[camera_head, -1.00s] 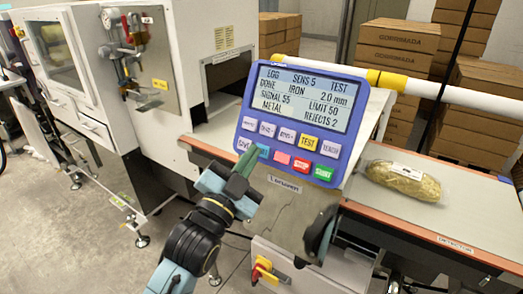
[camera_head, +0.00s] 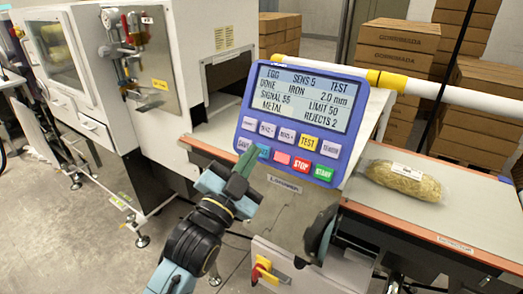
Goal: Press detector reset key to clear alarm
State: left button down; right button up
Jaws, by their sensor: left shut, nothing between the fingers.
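The detector's blue control panel (camera_head: 257,110) stands in the middle, tilted toward me. Its screen (camera_head: 304,98) reads DONE, IRON 2.0 mm, SIGNAL 55, LIMIT 50, METAL and REJECTS 2. Below are two rows of keys, among them a yellow TEST key (camera_head: 308,144), a pink key (camera_head: 282,158), a red STOP key (camera_head: 301,165) and a green START key (camera_head: 323,173). A light-blue key (camera_head: 264,151), its label unclear, is partly hidden. My left gripper (camera_head: 246,160) is shut and empty, its tips at the panel's lower left beside that key; I cannot tell whether they touch.
A clear bag of yellowish food (camera_head: 403,180) lies on the belt (camera_head: 440,222) at the right. A white machine cabinet (camera_head: 90,80) stands at the left. Stacked cartons (camera_head: 397,50) are behind. A red-and-yellow switch (camera_head: 262,270) sits below the panel.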

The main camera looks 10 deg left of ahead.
pick_arm(q)
jog(key=shift+w, duration=0.1)
dwell(0.3)
jog(key=shift+w+d+f, duration=0.15)
jog(key=shift+w+f, duration=0.05)
jog(key=shift+w, duration=0.1)
jog(key=shift+w+d+f, duration=0.1)
jog(key=shift+w+f, duration=0.05)
jog(key=shift+w, duration=0.15)
dwell(0.8)
jog(key=shift+s+a+r+p, duration=0.25)
jog(key=shift+s+r+p, duration=0.05)
jog(key=shift+s+p, duration=0.45)
jog(key=shift+r, duration=0.1)
